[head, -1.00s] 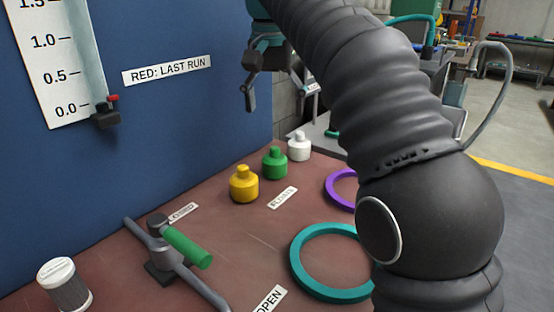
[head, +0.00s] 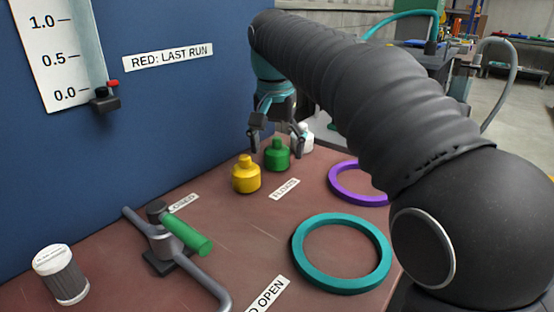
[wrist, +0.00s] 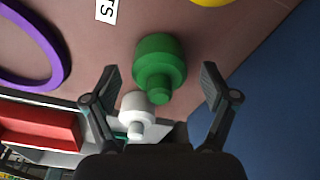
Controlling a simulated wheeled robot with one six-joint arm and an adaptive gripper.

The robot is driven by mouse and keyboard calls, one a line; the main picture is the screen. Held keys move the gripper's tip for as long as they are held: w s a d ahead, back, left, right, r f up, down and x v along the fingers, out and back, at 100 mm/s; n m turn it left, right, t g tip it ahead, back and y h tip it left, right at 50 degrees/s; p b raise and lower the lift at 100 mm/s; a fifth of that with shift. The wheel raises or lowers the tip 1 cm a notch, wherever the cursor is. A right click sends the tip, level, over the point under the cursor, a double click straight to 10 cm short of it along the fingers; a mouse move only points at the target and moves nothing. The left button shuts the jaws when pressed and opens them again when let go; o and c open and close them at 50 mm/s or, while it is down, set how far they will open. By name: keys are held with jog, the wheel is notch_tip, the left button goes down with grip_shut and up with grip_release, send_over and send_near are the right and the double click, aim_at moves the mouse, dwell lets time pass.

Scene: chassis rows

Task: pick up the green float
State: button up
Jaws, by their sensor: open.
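The green float (head: 277,156) stands upright on the brown bench, between the yellow float (head: 246,176) and the white float (head: 303,138). My gripper (head: 277,145) is above and around the green float's top, with its fingers spread open and holding nothing. In the wrist view, the green float (wrist: 160,68) lies ahead between the two open fingertips (wrist: 208,80), nearer the middle.
A purple ring (head: 358,184) and a teal ring (head: 341,253) lie on the bench to the right. A green-handled lever (head: 185,235) and a white-capped cylinder (head: 60,274) are at the left. A blue panel (head: 170,105) rises behind. A "FLOATS" label (head: 284,189) lies in front.

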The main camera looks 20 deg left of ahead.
aim_at(278, 137)
jog(key=shift+w+f, duration=0.1)
jog(key=shift+f, duration=0.55)
jog(key=c, duration=1.2)
notch_tip(278, 137, up, 8)
jog(key=shift+r+p, duration=0.15)
jog(key=shift+p, duration=0.95)
jog(key=shift+r, duration=0.85)
